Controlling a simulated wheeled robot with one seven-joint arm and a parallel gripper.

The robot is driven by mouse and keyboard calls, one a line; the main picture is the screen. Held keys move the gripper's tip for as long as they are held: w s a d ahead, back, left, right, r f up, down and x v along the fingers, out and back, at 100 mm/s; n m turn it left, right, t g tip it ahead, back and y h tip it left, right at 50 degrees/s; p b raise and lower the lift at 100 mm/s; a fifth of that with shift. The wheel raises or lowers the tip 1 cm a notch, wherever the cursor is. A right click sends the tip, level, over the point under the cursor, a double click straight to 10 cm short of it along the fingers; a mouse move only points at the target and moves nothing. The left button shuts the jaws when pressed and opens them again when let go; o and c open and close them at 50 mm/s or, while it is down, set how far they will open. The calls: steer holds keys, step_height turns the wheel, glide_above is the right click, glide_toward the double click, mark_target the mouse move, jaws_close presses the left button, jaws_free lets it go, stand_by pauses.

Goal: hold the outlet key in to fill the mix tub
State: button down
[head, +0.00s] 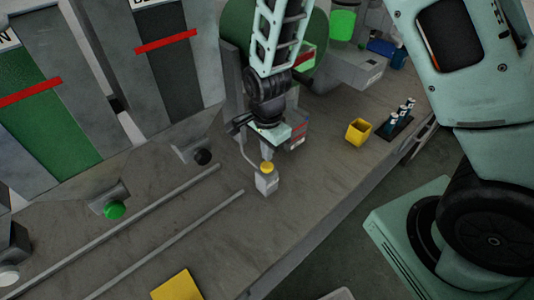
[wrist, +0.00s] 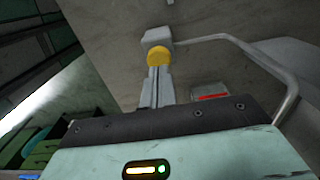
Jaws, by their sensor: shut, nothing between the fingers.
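A yellow round key (head: 266,167) sits on a small grey block (head: 267,184) on the bench. In the wrist view the yellow key (wrist: 158,55) lies just beyond my fingertips. My gripper (head: 267,157) is shut and empty, pointing down at the key; its closed fingers also show in the wrist view (wrist: 155,73). The tips overlap or meet the key's edge; I cannot tell whether they press it. Other keys, green (head: 114,210), black (head: 203,157) and white (head: 9,275), sit below the hoppers. I cannot tell which container is the mix tub.
A bent grey pipe (wrist: 243,47) runs from the block beside my fingers. Two rails (head: 150,220) cross the bench. A yellow open box (head: 358,132) and a rack of small bottles (head: 398,120) stand to the right. A yellow square (head: 178,286) lies at the front.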

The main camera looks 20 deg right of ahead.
mark_target(267, 167)
steer(key=shift+f, duration=1.2)
